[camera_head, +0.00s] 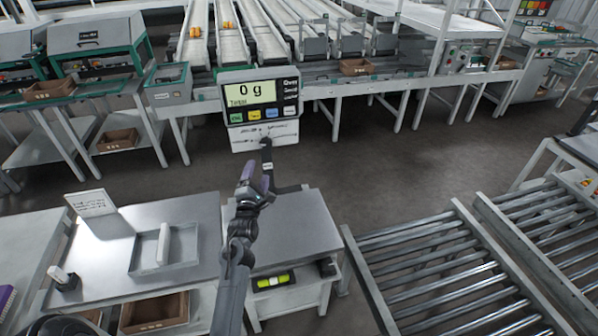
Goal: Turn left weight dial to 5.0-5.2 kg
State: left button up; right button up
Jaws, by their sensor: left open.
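A scale display (249,98) reading "0 g" stands upright behind the metal scale table, with a row of coloured buttons under its screen. Below it is a white panel (285,135) with small dark markings too small to read. My left gripper (266,146) reaches up from the bottom of the view, and its dark tips are in front of this panel. It is open. I cannot tell whether the tips touch anything. My right gripper is out of view.
The scale table (310,225) is bare. A work table at left holds a shallow grey tray (185,258) and a sign card (90,203). Roller conveyors (420,265) fill the lower right. Grading lines (240,30) stand behind, across an open floor aisle.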

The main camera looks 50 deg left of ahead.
aim_at(267, 145)
pick_arm(q)
jog(key=shift+n+y, duration=0.5)
jog(key=shift+n, duration=0.3)
jog(key=b+x, duration=0.2)
jog(key=x, duration=0.2)
jog(key=b+x, duration=0.2)
jog(key=x, duration=0.2)
jog(key=w+f+b+x, duration=0.1)
jog(key=b+x, duration=0.1)
jog(key=x, duration=0.2)
jog(key=shift+d, duration=0.2)
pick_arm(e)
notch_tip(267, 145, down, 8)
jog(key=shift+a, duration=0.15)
pick_arm(q)
jog(key=shift+f, duration=0.1)
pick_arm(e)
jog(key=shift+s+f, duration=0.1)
